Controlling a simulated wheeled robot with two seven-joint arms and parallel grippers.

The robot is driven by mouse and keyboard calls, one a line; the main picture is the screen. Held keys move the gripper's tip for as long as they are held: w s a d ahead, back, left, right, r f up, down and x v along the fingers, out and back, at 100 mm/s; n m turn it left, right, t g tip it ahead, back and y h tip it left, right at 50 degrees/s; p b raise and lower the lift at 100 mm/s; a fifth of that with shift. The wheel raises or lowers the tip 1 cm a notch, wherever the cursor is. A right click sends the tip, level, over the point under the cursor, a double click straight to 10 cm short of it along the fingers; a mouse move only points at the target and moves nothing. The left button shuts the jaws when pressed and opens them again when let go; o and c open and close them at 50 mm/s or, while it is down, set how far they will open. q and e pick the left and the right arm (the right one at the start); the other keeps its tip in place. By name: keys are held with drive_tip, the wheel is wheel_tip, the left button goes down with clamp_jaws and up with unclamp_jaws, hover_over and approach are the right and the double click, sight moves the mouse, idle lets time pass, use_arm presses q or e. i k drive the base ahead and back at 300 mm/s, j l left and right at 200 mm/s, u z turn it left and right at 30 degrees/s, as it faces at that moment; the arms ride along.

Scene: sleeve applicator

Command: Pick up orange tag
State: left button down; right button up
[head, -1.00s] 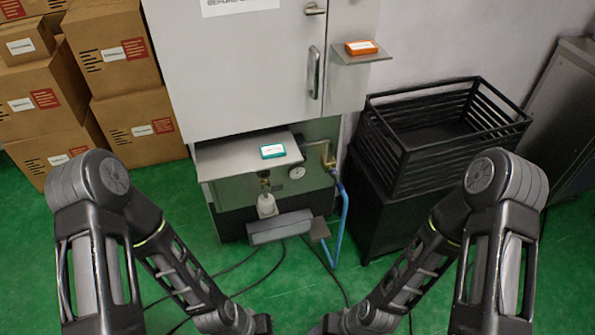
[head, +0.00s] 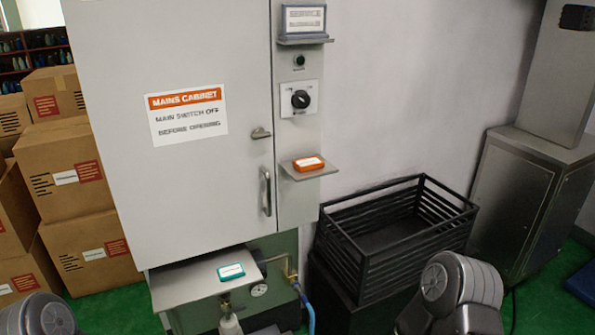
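The orange tag (head: 308,163), with a white label on top, lies on a small grey shelf (head: 312,172) on the right side panel of the mains cabinet (head: 180,195). A teal tag (head: 230,271) of similar shape lies on the lower metal ledge (head: 188,287). Only upper parts of my two arms show at the bottom left and bottom right edges. Both grippers are outside the view, and nothing of mine is near the orange tag.
A black slatted crate (head: 352,250) stands on a dark stand right of the cabinet. A rotary switch (head: 300,99) and a small shelf with a sign (head: 304,20) are above the orange tag. Cardboard boxes (head: 65,170) are stacked at left. A grey metal unit (head: 520,190) stands at right.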

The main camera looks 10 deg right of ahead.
sight(310, 162)
drive_tip(key=i+l, duration=0.15)
drive_tip(key=l, duration=0.2)
drive_tip(key=i+l, duration=0.15)
drive_tip(key=l, duration=0.15)
drive_tip(key=i+l, duration=0.15)
drive_tip(key=l, duration=0.2)
drive_tip(key=i+l, duration=0.15)
drive_tip(key=l, duration=0.75)
drive_tip(key=k+l+z, duration=0.1)
drive_tip(key=l, duration=0.55)
